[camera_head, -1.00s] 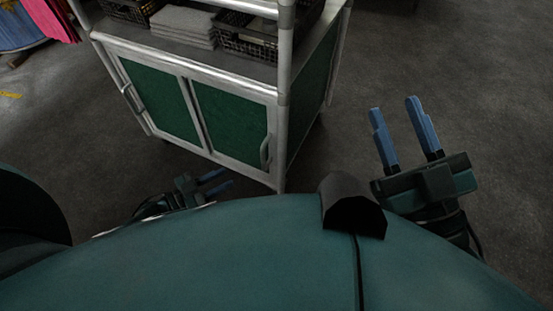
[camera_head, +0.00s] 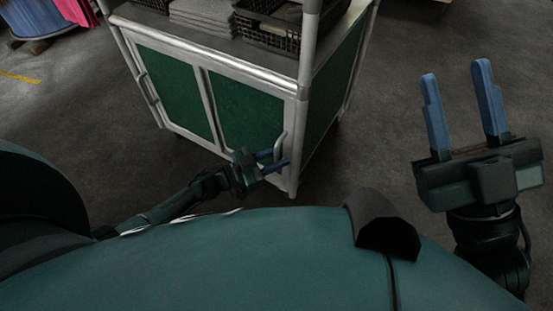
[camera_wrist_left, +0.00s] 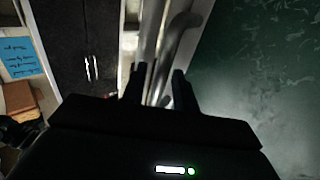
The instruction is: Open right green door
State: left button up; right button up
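The right green door (camera_head: 238,105) is shut in the silver frame of a cart, with a curved metal handle (camera_head: 280,146) at its right edge. My left gripper (camera_head: 281,157) is at this handle, its two blue fingers apart. In the left wrist view the handle (camera_wrist_left: 177,38) runs up from the gap between my dark fingertips (camera_wrist_left: 160,75), and the green panel (camera_wrist_left: 262,75) fills the right side. I cannot tell whether the fingers touch the handle. My right gripper (camera_head: 455,73) is open and empty, right of the cart.
The left green door (camera_head: 172,92) is shut, with its own handle (camera_head: 149,88). The cart's upper shelf holds a grey stack (camera_head: 203,17) and black baskets (camera_head: 270,30). Grey floor (camera_head: 400,60) is clear right of the cart. Clothes hang at the far upper left.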

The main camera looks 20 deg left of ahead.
pick_arm(q)
jog(key=shift+w+d, duration=0.1)
grip_shut()
dwell(0.3)
